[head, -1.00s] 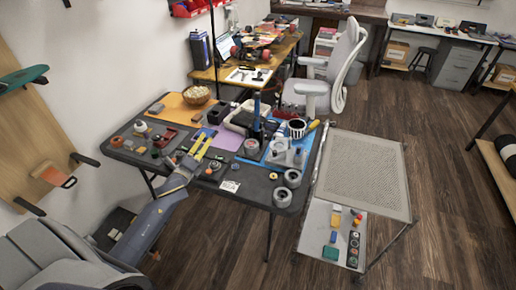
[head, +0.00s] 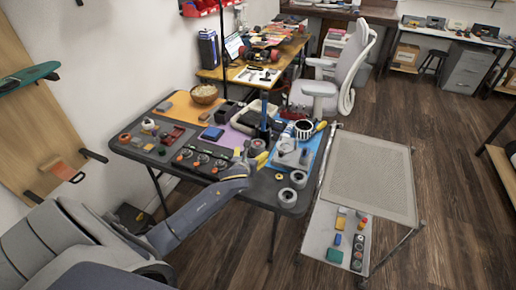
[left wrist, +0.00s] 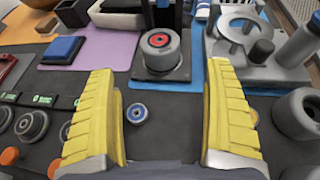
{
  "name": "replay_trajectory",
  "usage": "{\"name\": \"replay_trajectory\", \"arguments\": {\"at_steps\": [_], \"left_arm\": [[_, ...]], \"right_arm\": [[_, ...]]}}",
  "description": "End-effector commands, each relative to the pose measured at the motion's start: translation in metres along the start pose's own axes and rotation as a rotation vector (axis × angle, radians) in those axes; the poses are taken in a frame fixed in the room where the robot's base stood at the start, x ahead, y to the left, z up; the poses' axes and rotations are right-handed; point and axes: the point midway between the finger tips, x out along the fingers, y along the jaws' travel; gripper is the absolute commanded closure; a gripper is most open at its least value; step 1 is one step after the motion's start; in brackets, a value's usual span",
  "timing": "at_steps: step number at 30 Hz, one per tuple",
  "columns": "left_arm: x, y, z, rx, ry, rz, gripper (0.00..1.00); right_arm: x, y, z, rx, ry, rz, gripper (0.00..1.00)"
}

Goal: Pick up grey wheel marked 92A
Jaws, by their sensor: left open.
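In the left wrist view a grey wheel with a red centre (left wrist: 161,48) stands on a dark square base, ahead of my left gripper (left wrist: 162,85). Another grey wheel (left wrist: 300,114) sits at the right edge. No 92A marking is readable. In the head view two grey wheels, one (head: 298,179) behind the other (head: 287,198), are at the table's front right corner. My left gripper (head: 258,160) is over the table's front part, left of them. My right gripper is not in view.
A small blue-centred bearing (left wrist: 137,113) lies on the table between the fingers. A dark strip holding several round parts (head: 203,160) lies to the left. Grey fixtures (head: 290,152) stand on a blue mat beyond. A mesh-topped cart (head: 370,175) stands right of the table.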

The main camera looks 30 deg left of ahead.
Motion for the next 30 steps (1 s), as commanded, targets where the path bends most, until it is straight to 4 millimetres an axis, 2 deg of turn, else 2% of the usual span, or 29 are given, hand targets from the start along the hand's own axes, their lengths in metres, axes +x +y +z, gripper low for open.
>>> {"name": "replay_trajectory", "arguments": {"at_steps": [6, 12, 23, 30], "left_arm": [[0.037, 0.0, 0.0, -0.002, 0.0, 0.002, 0.14], [0.059, 0.0, 0.0, -0.003, 0.0, 0.001, 0.14], [0.074, 0.0, 0.001, -0.003, -0.001, 0.0, 0.14], [0.099, -0.001, 0.002, -0.004, 0.0, 0.0, 0.14]], "right_arm": [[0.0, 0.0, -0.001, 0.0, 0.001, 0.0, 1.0], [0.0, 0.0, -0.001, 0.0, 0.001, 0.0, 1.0], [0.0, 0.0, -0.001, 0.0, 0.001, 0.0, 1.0], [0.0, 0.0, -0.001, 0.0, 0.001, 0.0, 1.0]]}}
